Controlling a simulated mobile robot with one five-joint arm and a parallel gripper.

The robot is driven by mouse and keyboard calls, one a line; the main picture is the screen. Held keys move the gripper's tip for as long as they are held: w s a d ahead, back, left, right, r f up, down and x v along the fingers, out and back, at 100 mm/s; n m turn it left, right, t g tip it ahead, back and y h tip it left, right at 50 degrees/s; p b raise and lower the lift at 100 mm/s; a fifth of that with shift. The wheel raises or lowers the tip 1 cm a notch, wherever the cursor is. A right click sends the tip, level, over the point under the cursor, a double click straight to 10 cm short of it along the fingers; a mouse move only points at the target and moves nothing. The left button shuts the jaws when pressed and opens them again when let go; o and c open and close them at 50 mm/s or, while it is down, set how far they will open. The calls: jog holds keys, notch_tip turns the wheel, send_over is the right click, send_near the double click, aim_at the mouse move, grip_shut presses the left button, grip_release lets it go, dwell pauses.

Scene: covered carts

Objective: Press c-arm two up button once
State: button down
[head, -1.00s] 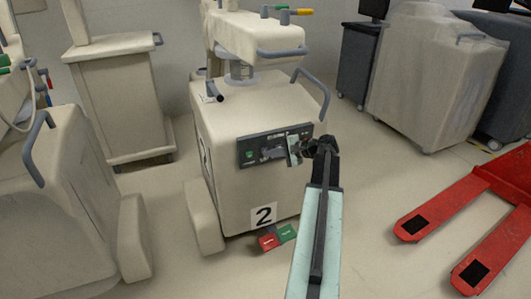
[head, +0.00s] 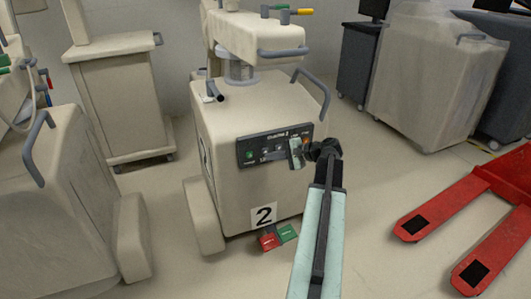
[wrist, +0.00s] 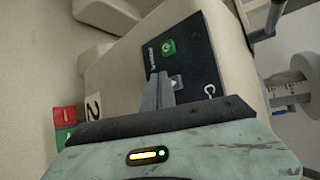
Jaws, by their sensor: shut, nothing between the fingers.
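C-arm two is a beige cart (head: 250,195) with a "2" label on its lower front. Its dark control panel (head: 258,143) carries a green button (head: 249,156), small light buttons near the middle and an orange button (head: 306,141) at the right. My gripper (head: 296,153) is in front of the panel's right half and hides part of it. In the wrist view my gripper (wrist: 158,80) is shut and empty, its grey fingers over the panel beside a light arrow button (wrist: 177,83). The green button (wrist: 169,47) lies beyond the tips. I cannot tell whether the fingers touch the panel.
Red and green pedals (head: 278,237) lie at the cart's foot. Another beige cart (head: 65,210) stands at the left, and a covered cart (head: 425,80) at the back right. A red pallet jack (head: 450,205) lies at the right. Floor between is clear.

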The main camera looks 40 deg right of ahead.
jog(key=shift+s+a, duration=0.3)
jog(key=shift+s, duration=0.45)
jog(key=shift+s+a, duration=0.3)
jog(key=shift+s, duration=0.45)
jog(key=shift+s+a, duration=0.3)
jog(key=shift+s, duration=0.45)
